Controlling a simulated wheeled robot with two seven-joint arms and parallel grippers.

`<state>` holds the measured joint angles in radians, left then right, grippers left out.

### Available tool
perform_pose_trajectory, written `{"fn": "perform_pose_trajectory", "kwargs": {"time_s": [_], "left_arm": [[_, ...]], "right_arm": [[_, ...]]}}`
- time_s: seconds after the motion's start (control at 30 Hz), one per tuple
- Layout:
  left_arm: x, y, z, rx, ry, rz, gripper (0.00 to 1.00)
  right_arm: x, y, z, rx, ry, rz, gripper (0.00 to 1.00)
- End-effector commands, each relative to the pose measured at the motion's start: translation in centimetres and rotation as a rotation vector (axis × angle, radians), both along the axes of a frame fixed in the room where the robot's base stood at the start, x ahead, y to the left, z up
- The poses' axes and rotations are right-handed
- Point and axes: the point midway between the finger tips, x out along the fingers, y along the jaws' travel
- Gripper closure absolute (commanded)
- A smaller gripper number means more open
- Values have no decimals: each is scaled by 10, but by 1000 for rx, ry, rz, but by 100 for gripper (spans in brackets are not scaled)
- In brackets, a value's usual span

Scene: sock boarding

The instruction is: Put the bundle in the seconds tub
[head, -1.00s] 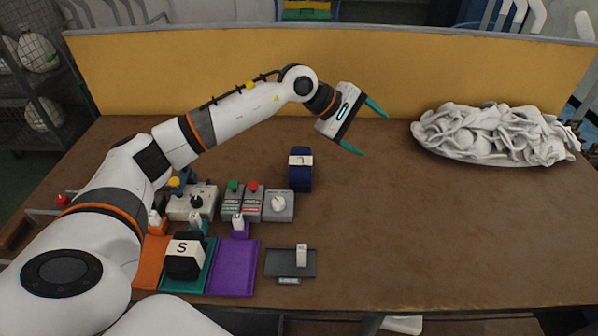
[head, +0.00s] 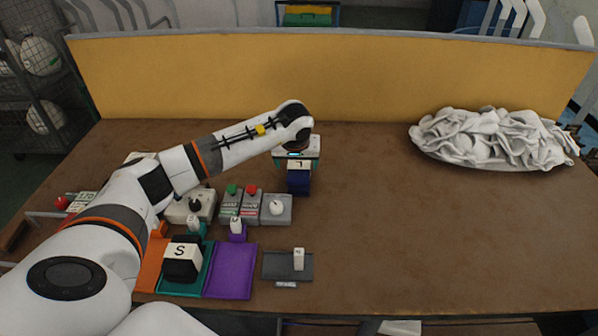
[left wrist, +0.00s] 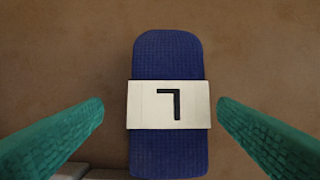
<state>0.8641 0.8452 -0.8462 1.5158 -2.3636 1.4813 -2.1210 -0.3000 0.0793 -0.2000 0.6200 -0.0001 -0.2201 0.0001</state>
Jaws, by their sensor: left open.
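A dark blue bundle (head: 299,186) with a white band stands on the brown table in the head view. In the left wrist view the blue bundle (left wrist: 168,55) lies between the two teal fingers, its band marked with a dark character. My left gripper (head: 297,162) points down over it, open, with a finger on each side and a gap to both. A black bundle (head: 181,268) with a white band marked S sits on the teal mat (head: 172,290). I cannot make out a seconds tub. My right gripper is not in view.
A purple mat (head: 231,275) and a dark tray (head: 276,266) with a small white tag lie in front. Control boxes (head: 240,204) with green and red buttons stand behind. A pale cloth heap (head: 490,140) lies far right. The table's right middle is clear.

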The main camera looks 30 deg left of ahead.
Motion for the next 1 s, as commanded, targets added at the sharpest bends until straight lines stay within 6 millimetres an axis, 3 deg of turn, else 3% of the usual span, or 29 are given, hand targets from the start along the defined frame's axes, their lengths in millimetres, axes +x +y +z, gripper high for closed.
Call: {"fn": "perform_pose_trajectory", "kwargs": {"time_s": [0.33, 1.0], "left_arm": [[20, 5, -41, -2, 2, 1, 18], [21, 6, -46, -2, 0, 1, 18]], "right_arm": [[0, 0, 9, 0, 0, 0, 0], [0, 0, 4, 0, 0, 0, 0]]}}
